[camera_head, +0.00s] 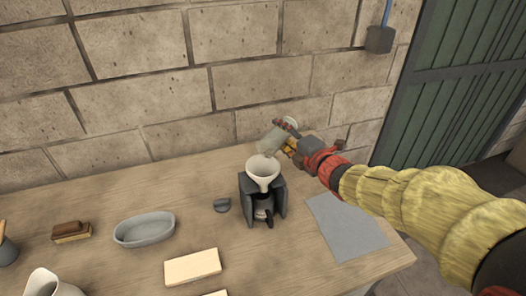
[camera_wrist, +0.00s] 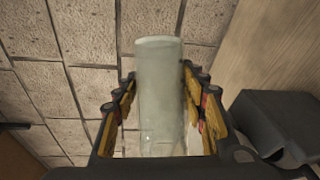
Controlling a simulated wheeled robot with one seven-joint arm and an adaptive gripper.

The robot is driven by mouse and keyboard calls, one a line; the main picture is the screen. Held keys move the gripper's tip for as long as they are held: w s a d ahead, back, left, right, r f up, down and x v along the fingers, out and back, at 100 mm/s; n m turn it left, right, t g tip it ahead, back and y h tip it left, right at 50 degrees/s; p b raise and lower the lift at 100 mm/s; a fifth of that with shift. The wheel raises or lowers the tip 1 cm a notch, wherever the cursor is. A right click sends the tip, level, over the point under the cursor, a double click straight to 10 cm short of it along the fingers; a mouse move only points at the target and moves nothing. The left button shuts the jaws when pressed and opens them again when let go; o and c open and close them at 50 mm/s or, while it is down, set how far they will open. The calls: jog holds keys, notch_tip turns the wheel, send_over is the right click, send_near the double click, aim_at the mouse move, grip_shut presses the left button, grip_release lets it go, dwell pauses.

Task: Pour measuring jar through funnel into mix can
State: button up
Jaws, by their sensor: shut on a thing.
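My gripper (camera_wrist: 160,108) is shut on the measuring jar (camera_wrist: 158,62), a pale translucent cylinder between its yellow-padded fingers. In the head view the jar (camera_head: 270,139) is tilted, with its lower left end just above and behind the white funnel (camera_head: 263,170). The funnel sits upright in the top of a dark stand (camera_head: 248,193). A small object (camera_head: 263,212) is inside the stand below the funnel; it is partly hidden, and I cannot tell if it is the mix can. No flow from the jar is visible.
A grey oval dish (camera_head: 144,230), a pale block (camera_head: 192,267), a brush (camera_head: 72,232) and a white jug (camera_head: 48,284) lie on the wooden table (camera_head: 110,195). A grey mat (camera_head: 347,228) lies right of the stand. A block wall (camera_head: 230,50) stands close behind.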

jog(key=shift+w+f+m+p, duration=0.1)
jog(key=shift+m+p, duration=0.3)
jog(key=shift+p, duration=0.5)
jog(key=shift+f, duration=0.25)
jog(key=shift+d+f+m+g+p, duration=0.15)
jog(key=shift+m+g+p, duration=0.25)
jog(key=shift+p, duration=0.85)
